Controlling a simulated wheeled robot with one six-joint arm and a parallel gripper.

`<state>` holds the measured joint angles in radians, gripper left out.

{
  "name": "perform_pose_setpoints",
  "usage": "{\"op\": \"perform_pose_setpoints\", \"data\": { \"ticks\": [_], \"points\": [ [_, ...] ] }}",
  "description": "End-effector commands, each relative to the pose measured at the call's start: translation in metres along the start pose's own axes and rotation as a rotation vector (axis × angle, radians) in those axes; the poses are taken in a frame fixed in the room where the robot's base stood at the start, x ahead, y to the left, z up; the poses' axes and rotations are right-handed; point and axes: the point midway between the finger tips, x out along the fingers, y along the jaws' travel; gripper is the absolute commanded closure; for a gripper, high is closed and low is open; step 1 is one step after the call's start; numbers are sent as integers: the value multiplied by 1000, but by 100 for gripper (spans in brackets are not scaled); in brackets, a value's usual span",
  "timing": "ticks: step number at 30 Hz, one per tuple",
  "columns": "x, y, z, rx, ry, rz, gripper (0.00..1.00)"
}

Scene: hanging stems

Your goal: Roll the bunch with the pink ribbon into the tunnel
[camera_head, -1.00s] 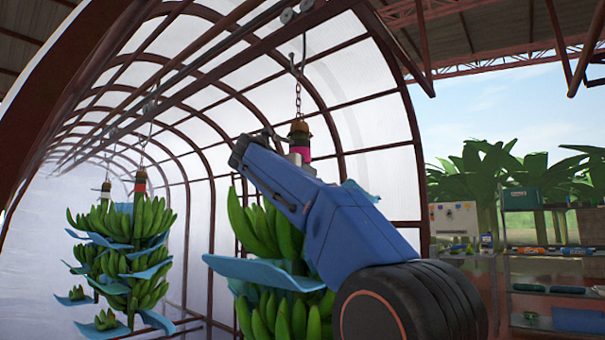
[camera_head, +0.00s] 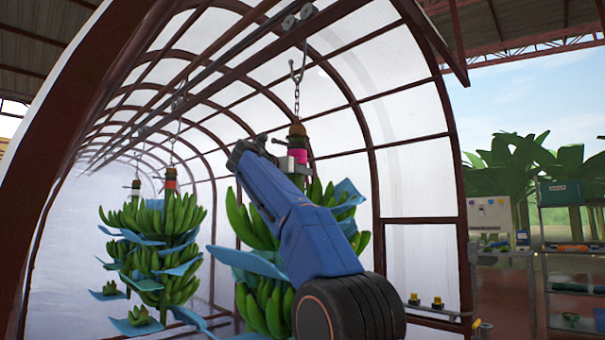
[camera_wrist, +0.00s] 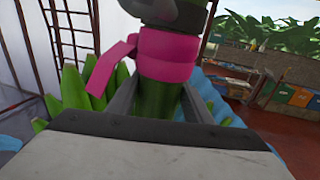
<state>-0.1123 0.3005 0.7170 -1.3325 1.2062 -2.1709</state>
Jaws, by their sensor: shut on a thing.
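The bunch with the pink ribbon (camera_head: 298,155) hangs upright by a chain and hook from the overhead rail, at the tunnel's near end. Its green bananas (camera_head: 263,305) have blue sheets between them. My gripper (camera_head: 283,152) is shut on its stem at the ribbon's height. In the wrist view the pink ribbon (camera_wrist: 165,55) wraps the stem, its loose end sticking out left, and the stem (camera_wrist: 157,101) stands between my two fingers. The arched tunnel (camera_head: 418,176) has brown ribs and whitish sheeting. My arm hides part of the bunch.
Other bunches (camera_head: 165,215) hang deeper in the tunnel at left, one with a red ribbon (camera_head: 170,182). The overhead rail (camera_head: 215,90) runs into the tunnel. A shelf rack (camera_head: 572,255) stands at right, outside the tunnel.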

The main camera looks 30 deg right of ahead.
Motion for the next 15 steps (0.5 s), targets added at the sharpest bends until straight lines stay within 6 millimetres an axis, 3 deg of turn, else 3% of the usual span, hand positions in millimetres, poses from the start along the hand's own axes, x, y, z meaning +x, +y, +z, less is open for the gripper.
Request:
{"op": "perform_pose_setpoints", "data": {
  "ticks": [14, 15],
  "points": [
    [1, 4, 0, -1, -1, -1, 95],
    [1, 4, 0, -1, -1, -1, 52]
  ]
}}
